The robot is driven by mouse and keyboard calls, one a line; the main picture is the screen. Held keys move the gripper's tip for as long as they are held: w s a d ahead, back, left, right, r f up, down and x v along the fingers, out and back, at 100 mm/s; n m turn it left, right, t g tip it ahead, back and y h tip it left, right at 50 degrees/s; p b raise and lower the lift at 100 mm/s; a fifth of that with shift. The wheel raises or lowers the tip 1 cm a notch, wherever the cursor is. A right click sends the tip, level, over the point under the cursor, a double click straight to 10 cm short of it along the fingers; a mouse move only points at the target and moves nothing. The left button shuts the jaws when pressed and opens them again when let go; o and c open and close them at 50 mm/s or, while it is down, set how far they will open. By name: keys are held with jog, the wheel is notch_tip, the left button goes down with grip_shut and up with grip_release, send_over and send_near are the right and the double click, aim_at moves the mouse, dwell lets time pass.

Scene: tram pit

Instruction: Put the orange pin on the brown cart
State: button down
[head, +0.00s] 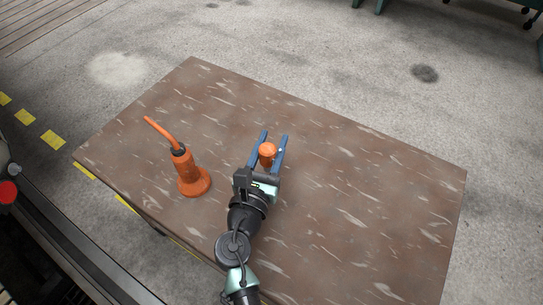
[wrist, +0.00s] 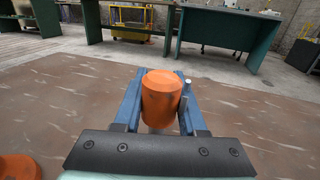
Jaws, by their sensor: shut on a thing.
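The orange pin (head: 267,151) is a short cylinder with a rounded top, held between the blue fingers of my gripper (head: 274,136). In the wrist view the pin (wrist: 161,95) stands roughly upright between the fingers, and my gripper (wrist: 158,75) is shut on it. The brown cart (head: 350,190) has a wide flat top with pale streaks, and the pin is over its middle. The cart top also shows in the wrist view (wrist: 60,90). The pin's lower end is hidden, so I cannot tell whether it touches the top.
An orange can (head: 190,172) with a round base and a slanted spout stands on the cart, left of my gripper. The right side and far part of the top are clear. Green benches (wrist: 218,30) stand beyond, across grey floor (head: 300,50).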

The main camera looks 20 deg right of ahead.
aim_at(272, 154)
jog(key=shift+f+b, duration=0.95)
jog(key=shift+f, duration=0.75)
jog(key=shift+f, duration=0.1)
jog(key=shift+c, duration=2.4)
grip_release()
